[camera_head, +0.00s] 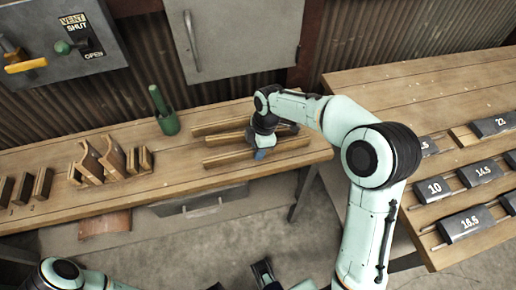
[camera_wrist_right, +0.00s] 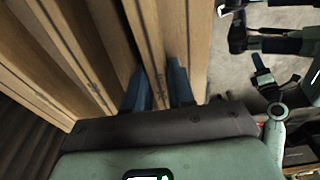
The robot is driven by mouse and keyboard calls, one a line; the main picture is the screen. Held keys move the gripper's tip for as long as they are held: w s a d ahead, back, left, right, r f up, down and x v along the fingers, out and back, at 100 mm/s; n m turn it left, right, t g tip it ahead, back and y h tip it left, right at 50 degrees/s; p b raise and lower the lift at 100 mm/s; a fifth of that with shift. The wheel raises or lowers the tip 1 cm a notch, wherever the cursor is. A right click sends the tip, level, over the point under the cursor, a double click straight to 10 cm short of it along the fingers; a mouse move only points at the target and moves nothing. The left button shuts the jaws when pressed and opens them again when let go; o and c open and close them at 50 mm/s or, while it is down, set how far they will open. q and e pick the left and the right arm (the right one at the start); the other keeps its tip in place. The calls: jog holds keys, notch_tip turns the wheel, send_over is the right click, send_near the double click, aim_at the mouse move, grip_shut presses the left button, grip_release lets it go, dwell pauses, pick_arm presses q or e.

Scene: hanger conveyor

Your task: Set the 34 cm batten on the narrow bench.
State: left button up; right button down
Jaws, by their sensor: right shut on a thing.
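Three long wooden battens lie roughly parallel at the right end of the wooden bench along the wall (camera_head: 205,180): a back one (camera_head: 212,127), a middle one (camera_head: 222,138) and a front one (camera_head: 290,145). I cannot read which is 34 cm. My right gripper (camera_head: 260,154) reaches down over the front batten and is shut on it. In the right wrist view its two blue-grey fingers (camera_wrist_right: 158,88) straddle this outermost batten (camera_wrist_right: 150,35). The batten is at or just above the bench top; I cannot tell if it touches. My left gripper (camera_head: 262,272) is low at the bottom edge, partly cut off.
A green holder (camera_head: 166,118) stands left of the battens, with wooden brackets (camera_head: 102,160) and small blocks beyond it. The wider bench (camera_head: 360,90) at right carries several numbered dark blocks (camera_head: 436,189). A gap separates the benches. A grey cabinet (camera_head: 240,40) hangs behind.

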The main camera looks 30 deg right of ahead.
jog(key=shift+f, duration=0.1)
jog(key=c, duration=1)
grip_release()
jog(key=shift+o, duration=0.2)
notch_tip(320, 180, up, 12)
jog(key=d+p, duration=0.1)
jog(key=p, duration=0.1)
jog(key=shift+s+d, duration=0.2)
jog(key=shift+d, duration=0.2)
